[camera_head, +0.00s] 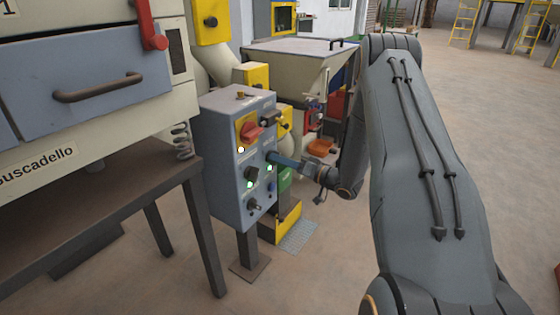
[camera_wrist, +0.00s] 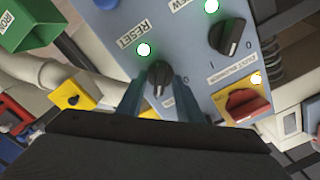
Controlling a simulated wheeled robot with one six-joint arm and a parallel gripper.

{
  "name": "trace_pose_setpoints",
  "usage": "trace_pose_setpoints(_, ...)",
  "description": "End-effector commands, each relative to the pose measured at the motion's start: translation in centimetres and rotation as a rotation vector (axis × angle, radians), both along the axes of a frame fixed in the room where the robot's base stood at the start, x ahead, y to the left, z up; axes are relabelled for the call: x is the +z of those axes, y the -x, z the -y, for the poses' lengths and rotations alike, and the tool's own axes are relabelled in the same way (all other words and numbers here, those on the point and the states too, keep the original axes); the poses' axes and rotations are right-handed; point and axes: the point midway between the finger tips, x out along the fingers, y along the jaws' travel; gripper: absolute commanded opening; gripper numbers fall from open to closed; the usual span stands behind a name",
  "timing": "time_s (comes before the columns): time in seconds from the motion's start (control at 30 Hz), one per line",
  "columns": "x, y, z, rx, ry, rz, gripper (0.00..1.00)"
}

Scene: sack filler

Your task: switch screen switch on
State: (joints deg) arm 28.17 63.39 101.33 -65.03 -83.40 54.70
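The blue-grey control panel (camera_head: 226,151) stands on a post in the head view, and its face fills much of the wrist view. My gripper (camera_wrist: 160,88) is at the panel face, with one finger on each side of a black rotary knob (camera_wrist: 159,76). The fingers look apart, with the knob's narrow handle between them. A lit lamp (camera_wrist: 144,49) is beside this knob. The knob's own label is hidden behind my gripper, so I cannot read whether it is the screen switch. In the head view my gripper (camera_head: 275,160) reaches the panel's right side and hides part of it.
Another black knob (camera_wrist: 231,37) with a lit lamp (camera_wrist: 211,6) is close by. A red switch on a yellow plate (camera_wrist: 245,103) is on the same panel. A blue button (camera_wrist: 106,4) shows at the top. A dark table (camera_head: 100,195) stands left of the panel.

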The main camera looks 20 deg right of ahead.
Motion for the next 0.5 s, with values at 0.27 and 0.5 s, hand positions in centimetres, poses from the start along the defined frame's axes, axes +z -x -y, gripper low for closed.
trace_pose_setpoints(0.27,0.0,3.6,2.8,-0.004,-0.002,-0.001,0.33)
trace_pose_setpoints(0.5,0.0,5.6,4.2,-0.003,-0.001,0.0,0.33)
